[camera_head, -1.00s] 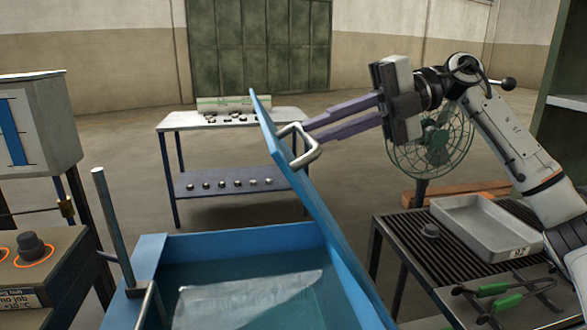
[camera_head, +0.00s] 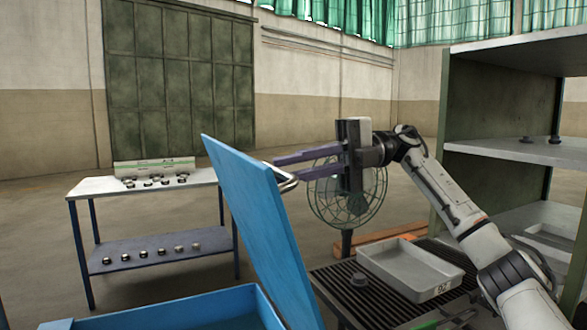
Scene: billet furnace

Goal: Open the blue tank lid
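The blue tank lid (camera_head: 250,220) stands steeply raised at the left of centre, its top leaning left. The blue tank (camera_head: 175,308) is below it, cut off by the bottom edge. A metal handle (camera_head: 290,184) sticks out from the right face of the lid. The exact contact is partly hidden. My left gripper is out of view.
A table (camera_head: 95,187) with small parts stands behind at the left. A grey tray (camera_head: 400,272) lies on a slatted bench at the right, near a green fan (camera_head: 325,205). A shelf unit (camera_head: 520,150) stands at the far right.

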